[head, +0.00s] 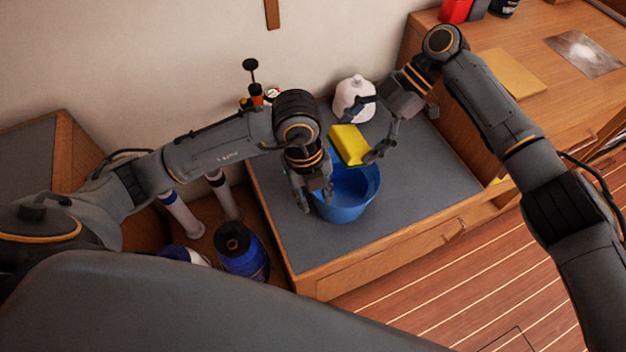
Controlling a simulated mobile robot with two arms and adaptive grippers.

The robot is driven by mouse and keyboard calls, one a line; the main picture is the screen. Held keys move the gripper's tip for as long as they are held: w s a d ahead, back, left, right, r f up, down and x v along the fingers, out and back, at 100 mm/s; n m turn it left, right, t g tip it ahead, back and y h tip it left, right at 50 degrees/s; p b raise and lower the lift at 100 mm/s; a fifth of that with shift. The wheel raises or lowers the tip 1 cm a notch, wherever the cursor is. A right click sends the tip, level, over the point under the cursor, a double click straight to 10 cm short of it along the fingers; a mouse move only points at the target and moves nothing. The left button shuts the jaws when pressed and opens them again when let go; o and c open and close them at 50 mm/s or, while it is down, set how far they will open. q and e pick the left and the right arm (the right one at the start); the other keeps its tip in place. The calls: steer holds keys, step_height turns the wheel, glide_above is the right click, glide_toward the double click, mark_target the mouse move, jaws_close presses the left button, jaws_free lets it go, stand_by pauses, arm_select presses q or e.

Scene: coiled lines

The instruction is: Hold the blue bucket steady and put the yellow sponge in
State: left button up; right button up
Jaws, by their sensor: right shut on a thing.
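The blue bucket (352,204) stands upright on the grey top of the low cabinet. My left gripper (316,199) is at the left side of its rim, pointing down. Its fingers are apart, one outside the bucket and one over the rim; whether they touch it I cannot tell. My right gripper (368,128) is shut on the yellow sponge (348,142), which it holds tilted above the far side of the bucket's opening. Part of the bucket's rim is hidden by the sponge and my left gripper.
A white jug (354,98) stands behind the bucket near the wall. Small dark and orange items (255,92) are at the back left. A blue container (242,252) is low at the left. The grey surface (425,170) right of the bucket is clear.

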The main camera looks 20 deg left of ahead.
mark_target(319, 207)
arm_select(q)
steer(key=shift+t, duration=0.6)
steer(key=w+f, duration=0.1)
steer(key=f, duration=0.2)
steer(key=w+f, duration=0.1)
steer(key=f, duration=0.3)
steer(key=w+f, duration=0.1)
steer(key=f, duration=0.3)
steer(key=shift+w+a+f, duration=0.1)
steer(key=shift+w+f, duration=0.1)
steer(key=shift+w, duration=0.2)
jaws_close()
